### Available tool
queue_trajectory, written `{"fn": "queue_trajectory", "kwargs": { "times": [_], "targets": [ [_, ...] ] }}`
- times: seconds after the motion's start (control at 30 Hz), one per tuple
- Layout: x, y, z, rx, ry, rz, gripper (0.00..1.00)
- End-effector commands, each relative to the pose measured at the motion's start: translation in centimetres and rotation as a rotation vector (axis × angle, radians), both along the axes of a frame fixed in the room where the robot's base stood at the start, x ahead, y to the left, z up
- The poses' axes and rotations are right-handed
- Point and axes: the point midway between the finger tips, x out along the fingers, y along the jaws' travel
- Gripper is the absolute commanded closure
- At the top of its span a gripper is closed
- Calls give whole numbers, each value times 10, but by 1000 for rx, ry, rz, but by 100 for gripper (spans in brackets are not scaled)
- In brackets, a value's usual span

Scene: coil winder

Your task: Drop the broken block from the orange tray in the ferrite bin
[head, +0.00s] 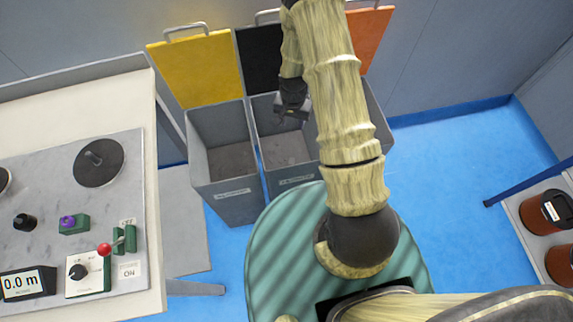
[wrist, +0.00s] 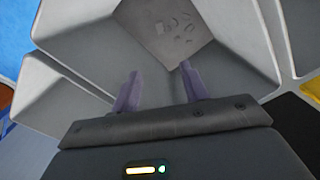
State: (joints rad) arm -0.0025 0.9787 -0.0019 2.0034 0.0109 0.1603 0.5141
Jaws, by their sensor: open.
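My gripper (head: 291,112) is over the middle grey bin (head: 268,128), the one with the raised black lid. In the wrist view my gripper (wrist: 159,84) has its two purple-grey fingers apart with nothing between them. Below and beyond them is the bin's inside (wrist: 225,65), with several small grey pieces (wrist: 172,27) on its floor. I cannot tell whether one of these is the broken block. The bin labels are too small to read, so I cannot confirm which is the ferrite bin. No orange tray is visible.
A left bin (head: 220,128) has a raised yellow lid (head: 198,68). A right bin, mostly behind my arm, has a raised orange lid (head: 369,38). A worktable (head: 140,290) with controls stands left. A shelf (head: 540,232) with dark red containers stands right.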

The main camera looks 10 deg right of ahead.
Motion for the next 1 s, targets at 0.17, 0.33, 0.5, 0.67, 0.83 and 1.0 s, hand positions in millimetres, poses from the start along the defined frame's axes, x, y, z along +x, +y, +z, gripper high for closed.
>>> {"fn": "queue_trajectory", "kwargs": {
  "times": [0.17, 0.33, 0.5, 0.67, 0.83, 1.0],
  "targets": [
    [1, 0, 18, 0, -4, 0, 55],
    [1, 0, 49, 0, -4, 1, 55],
    [2, 0, 83, -1, -5, 1, 55],
    [1, 0, 115, 0, -4, 0, 55],
    [1, 0, 147, 0, -4, -1, 55],
    [1, 0, 168, 0, -2, 0, 55]
  ]
}}
